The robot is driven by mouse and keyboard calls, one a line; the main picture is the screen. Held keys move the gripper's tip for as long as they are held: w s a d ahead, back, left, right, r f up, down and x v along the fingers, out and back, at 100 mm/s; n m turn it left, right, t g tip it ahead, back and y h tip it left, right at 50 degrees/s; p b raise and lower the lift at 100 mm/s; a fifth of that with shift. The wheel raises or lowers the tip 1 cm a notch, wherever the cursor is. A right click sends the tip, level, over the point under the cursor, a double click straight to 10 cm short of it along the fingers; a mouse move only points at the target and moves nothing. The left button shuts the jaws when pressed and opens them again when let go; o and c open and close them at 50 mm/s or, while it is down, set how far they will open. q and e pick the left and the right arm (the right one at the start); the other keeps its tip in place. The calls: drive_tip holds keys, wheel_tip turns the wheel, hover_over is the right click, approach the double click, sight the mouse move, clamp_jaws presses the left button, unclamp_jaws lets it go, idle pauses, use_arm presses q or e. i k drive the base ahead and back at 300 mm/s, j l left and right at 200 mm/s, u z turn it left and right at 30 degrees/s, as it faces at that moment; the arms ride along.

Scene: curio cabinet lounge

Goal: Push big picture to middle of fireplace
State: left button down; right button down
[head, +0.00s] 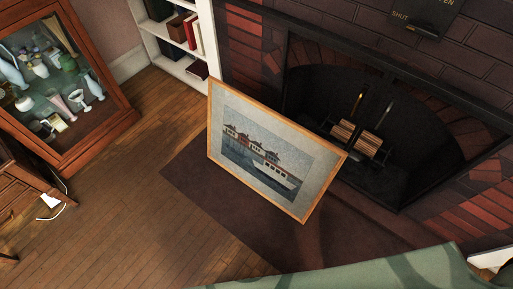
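The big picture (250,165) has a light wooden frame and shows a boat and buildings on water. It stands on the dark hearth slab (210,195), in front of the left part of the fireplace (330,85), and looks tilted in this view. The fireplace has a dark arched opening and red-brown brick around it. The picture covers part of the left side of the opening. Neither of my grippers is in view.
A glass curio cabinet (117,118) with several ornaments stands at the left. A white bookshelf (182,68) stands beside the fireplace. A green patterned surface (400,272) fills the bottom right. Wooden floor (130,225) lies clear at lower left.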

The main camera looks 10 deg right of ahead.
sight(293, 167)
drive_tip(key=i+j+u, duration=0.35)
drive_tip(key=i, duration=0.45)
drive_tip(key=i+u, duration=0.4)
drive_tip(key=i, duration=0.4)
